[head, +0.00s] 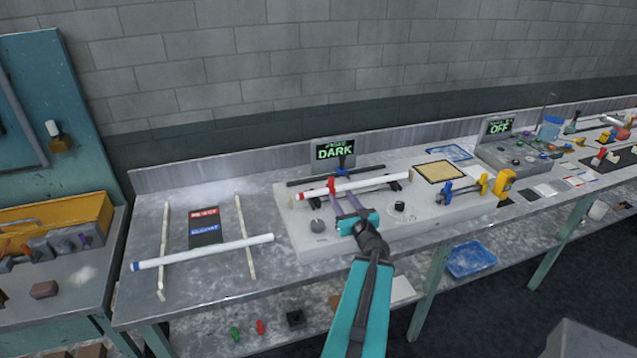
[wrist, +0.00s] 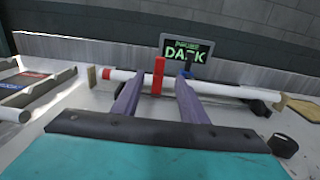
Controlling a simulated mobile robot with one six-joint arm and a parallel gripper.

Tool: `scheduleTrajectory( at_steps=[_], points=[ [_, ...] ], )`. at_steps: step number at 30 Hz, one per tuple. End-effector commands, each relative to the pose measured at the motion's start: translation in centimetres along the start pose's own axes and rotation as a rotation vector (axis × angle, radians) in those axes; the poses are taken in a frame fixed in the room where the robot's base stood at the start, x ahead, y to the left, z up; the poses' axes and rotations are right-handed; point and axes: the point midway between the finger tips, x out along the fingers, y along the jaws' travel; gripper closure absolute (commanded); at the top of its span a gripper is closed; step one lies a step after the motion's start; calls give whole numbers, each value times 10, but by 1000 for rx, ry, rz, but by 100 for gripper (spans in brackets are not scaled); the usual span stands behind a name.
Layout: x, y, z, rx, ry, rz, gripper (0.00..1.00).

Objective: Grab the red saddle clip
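The red saddle clip (wrist: 158,76) stands upright at the white tube (wrist: 215,89) in the wrist view. In the head view the clip shows as a small red piece (head: 331,186) on the tube, partly hidden by my gripper (head: 349,203). In the wrist view my gripper (wrist: 160,84) is open, its two purple fingers reaching toward the tube on either side of the clip. Gaps show between the clip and both fingers. Whether the fingertips are level with the clip in depth, I cannot tell.
A blue clamp (wrist: 187,69) stands just behind the tube, below the "DARK" display (head: 335,152). A black knob (wrist: 283,146) sits to the right. Another white tube (head: 203,252) lies on two rails at left.

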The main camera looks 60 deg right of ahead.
Motion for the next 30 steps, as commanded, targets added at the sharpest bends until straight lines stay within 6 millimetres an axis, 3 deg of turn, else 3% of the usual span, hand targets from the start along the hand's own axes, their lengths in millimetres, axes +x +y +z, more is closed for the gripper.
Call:
scheduleTrajectory(
  at_steps=[30],
  points=[
    [9, 0, -4, -1, 1, 6, 61]
  ],
)
